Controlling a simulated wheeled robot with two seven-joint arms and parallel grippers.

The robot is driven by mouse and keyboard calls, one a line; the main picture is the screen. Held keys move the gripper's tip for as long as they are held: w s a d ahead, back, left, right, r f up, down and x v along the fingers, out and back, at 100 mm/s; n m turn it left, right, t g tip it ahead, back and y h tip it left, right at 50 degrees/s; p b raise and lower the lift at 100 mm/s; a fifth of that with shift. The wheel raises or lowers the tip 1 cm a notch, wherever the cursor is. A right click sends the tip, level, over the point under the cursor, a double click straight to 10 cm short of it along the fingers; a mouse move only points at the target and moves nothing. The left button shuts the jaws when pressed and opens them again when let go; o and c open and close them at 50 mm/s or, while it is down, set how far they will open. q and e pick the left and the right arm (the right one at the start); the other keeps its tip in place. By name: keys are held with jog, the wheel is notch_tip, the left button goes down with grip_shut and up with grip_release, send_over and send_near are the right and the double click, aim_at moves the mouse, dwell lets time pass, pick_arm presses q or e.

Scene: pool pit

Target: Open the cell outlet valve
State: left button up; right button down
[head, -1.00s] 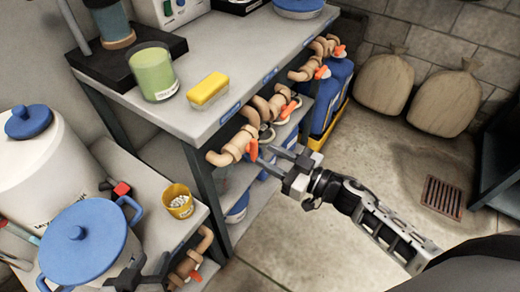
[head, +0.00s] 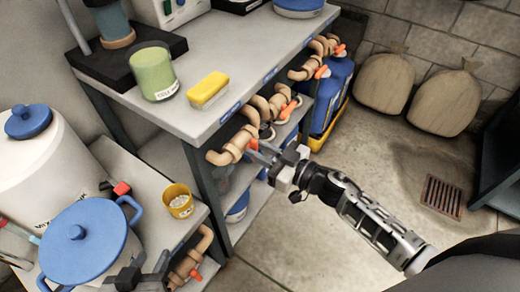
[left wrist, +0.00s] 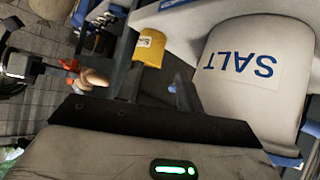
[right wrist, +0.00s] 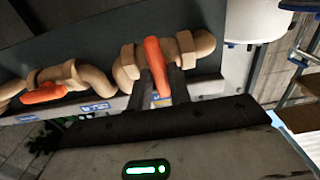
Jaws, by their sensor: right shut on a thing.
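A tan pipe valve (head: 235,150) with an orange handle (head: 253,144) hangs under the front edge of the grey bench, nearest the bench's near corner. Its blue label is too small to read. My right gripper (head: 262,152) is shut on this handle. In the right wrist view the handle (right wrist: 153,55) sits between the two fingers, and it lies crosswise to its pipe (right wrist: 128,68). My left gripper (head: 146,264) is at the bottom left beside the blue-lidded pot, its fingers apart and empty; its tips are partly hidden.
More orange-handled valves (head: 288,108) line the bench edge. A green beaker (head: 152,75) and a yellow sponge (head: 208,88) stand on the bench (head: 195,120). A yellow cup (head: 178,203) and blue-lidded pot (head: 85,240) stand on the lower table.

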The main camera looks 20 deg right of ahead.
jog(key=shift+n, duration=0.3)
pick_arm(q)
jog(key=b, duration=0.1)
jog(key=f+b, duration=0.1)
jog(key=b, duration=0.1)
jog(key=shift+d+f, duration=0.1)
jog(key=shift+d, duration=0.15)
pick_arm(e)
jog(key=n, duration=1.1)
jog(key=f+n, duration=0.1)
jog(key=n, duration=0.5)
jog(key=shift+s+a, duration=0.25)
jog(key=shift+s, duration=0.05)
jog(key=shift+n, duration=0.3)
pick_arm(q)
jog(key=shift+t, duration=0.3)
pick_arm(e)
jog(key=c, duration=1.4)
grip_release()
jog(key=shift+r, duration=0.1)
pick_arm(q)
jog(key=shift+b, duration=0.3)
